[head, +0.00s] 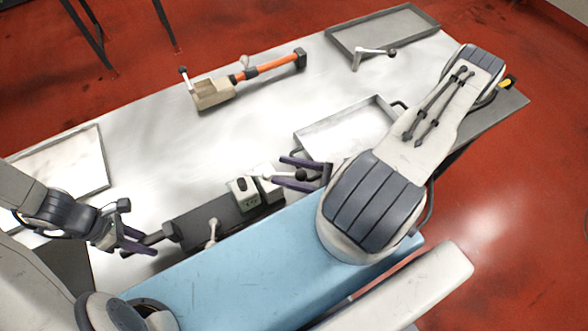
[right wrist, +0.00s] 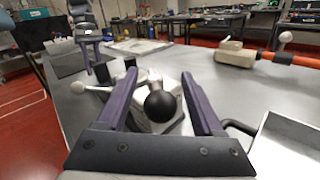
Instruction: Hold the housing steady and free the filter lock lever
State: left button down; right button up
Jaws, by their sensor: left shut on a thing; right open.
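The housing (head: 190,217) is a long dark grey body lying near the table's front edge, with a pale block (head: 243,193) at its right end. My left gripper (head: 127,240) is shut on the dark handle-like end (head: 152,237) at its left. A lever with a black ball knob (head: 301,175) juts right from the pale block. My right gripper (head: 308,172) is open with its purple fingers either side of the knob. In the right wrist view the knob (right wrist: 160,105) sits between the spread fingers; contact cannot be told.
A white-knobbed lever (head: 212,232) stands at the housing's front. An empty metal tray (head: 345,128) is close behind my right gripper. An orange-tubed tool (head: 268,66) lies further back. Another tray (head: 383,32) is at the far right, and a flat tray (head: 62,170) at left. The table middle is clear.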

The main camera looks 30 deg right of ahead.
jog(key=shift+d, duration=0.1)
jog(key=v, duration=1.2)
